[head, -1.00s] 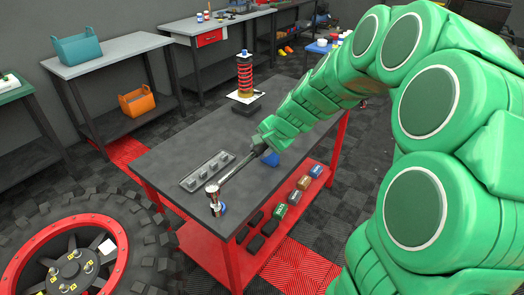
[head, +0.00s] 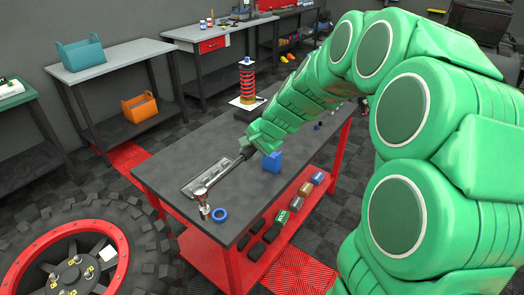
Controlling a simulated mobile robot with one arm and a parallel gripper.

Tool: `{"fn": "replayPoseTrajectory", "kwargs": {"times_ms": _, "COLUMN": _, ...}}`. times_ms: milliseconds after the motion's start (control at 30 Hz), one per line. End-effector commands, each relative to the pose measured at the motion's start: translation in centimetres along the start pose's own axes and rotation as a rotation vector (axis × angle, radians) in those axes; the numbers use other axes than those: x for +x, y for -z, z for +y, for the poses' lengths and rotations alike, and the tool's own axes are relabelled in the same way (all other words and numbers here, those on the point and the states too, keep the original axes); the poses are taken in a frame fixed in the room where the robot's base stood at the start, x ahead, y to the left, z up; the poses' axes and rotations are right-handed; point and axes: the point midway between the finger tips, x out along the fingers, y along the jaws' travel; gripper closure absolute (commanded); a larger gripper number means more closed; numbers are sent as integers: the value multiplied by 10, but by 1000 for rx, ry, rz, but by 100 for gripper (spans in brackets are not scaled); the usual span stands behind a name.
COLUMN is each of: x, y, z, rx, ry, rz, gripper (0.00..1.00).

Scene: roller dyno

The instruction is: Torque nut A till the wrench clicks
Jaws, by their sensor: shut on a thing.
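My gripper (head: 246,146) is shut on the handle of a torque wrench (head: 226,171) above the black-topped table. The wrench slants down to the left, and its silver head and socket (head: 204,208) are at the near-left end, beside a blue ring (head: 220,214) on the table. The fingers are small and partly hidden by my green arm. The big wheel (head: 116,235) with a red rim is at the lower left, cut off by the frame. Its dark hub has several nuts with yellow marks (head: 75,261); the letters are too small to tell which is nut A.
A grey tray (head: 190,190) lies under the wrench on the table (head: 250,205). A blue block (head: 272,161) stands right of the gripper. A red spring stand (head: 247,82) is at the far end. Several small boxes (head: 282,217) lie on the lower shelf.

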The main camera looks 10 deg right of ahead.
Motion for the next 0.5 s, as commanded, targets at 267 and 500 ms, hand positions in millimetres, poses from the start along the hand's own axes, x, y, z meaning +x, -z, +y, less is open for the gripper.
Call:
{"fn": "replayPoseTrajectory", "kwargs": {"times_ms": 267, "x": 42, "y": -34, "z": -47, "rx": -38, "ry": -10, "rz": -19, "gripper": 100}}
{"fn": "replayPoseTrajectory", "kwargs": {"times_ms": 500, "x": 80, "y": -72, "z": -82, "rx": -68, "ry": -18, "rz": -39, "gripper": 100}}
